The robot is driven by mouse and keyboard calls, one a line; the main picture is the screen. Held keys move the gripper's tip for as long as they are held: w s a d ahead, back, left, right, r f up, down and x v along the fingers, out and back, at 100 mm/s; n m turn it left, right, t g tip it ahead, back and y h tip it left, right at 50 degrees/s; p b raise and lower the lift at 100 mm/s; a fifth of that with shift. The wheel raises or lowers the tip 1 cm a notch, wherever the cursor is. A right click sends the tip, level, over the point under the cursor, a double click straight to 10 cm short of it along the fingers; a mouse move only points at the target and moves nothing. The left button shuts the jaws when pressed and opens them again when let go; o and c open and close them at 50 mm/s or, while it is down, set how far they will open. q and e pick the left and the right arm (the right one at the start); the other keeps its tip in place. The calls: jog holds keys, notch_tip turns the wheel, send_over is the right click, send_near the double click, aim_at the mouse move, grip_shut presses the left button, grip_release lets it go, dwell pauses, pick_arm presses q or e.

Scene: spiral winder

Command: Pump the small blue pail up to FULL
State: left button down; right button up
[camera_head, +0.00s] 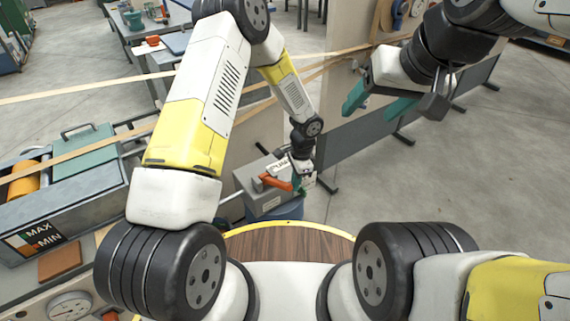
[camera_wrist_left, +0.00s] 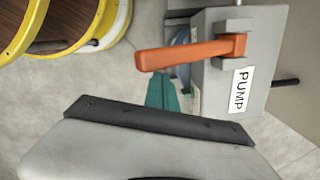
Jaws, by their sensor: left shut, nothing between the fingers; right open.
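The grey pump box (camera_head: 262,197) has a PUMP label and an orange handle (camera_head: 274,182). Both show larger in the wrist view, box (camera_wrist_left: 253,60) and handle (camera_wrist_left: 185,54). My left gripper (camera_head: 306,184) is shut and empty beside the handle. In the wrist view its teal fingers (camera_wrist_left: 165,93) are just below the handle, not around it; I cannot tell if they touch. A blue rounded body (camera_head: 288,210) shows under the pump box, mostly hidden; I cannot tell whether it is the small blue pail. My right gripper (camera_head: 378,103) is open, empty and raised away from the pump.
A MAX/MIN plate (camera_head: 40,235), an orange roller (camera_head: 24,180) and a dial gauge (camera_head: 70,306) are on the machine at left. Light bands (camera_head: 90,93) cross behind my left arm. A dark low barrier (camera_head: 365,130) runs behind the pump. Floor at right is clear.

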pick_arm(q)
notch_tip(320, 180, up, 8)
jog(key=shift+w+d, duration=0.15)
jog(key=shift+d, duration=0.2)
dwell(0.4)
jog(key=shift+f, duration=0.1)
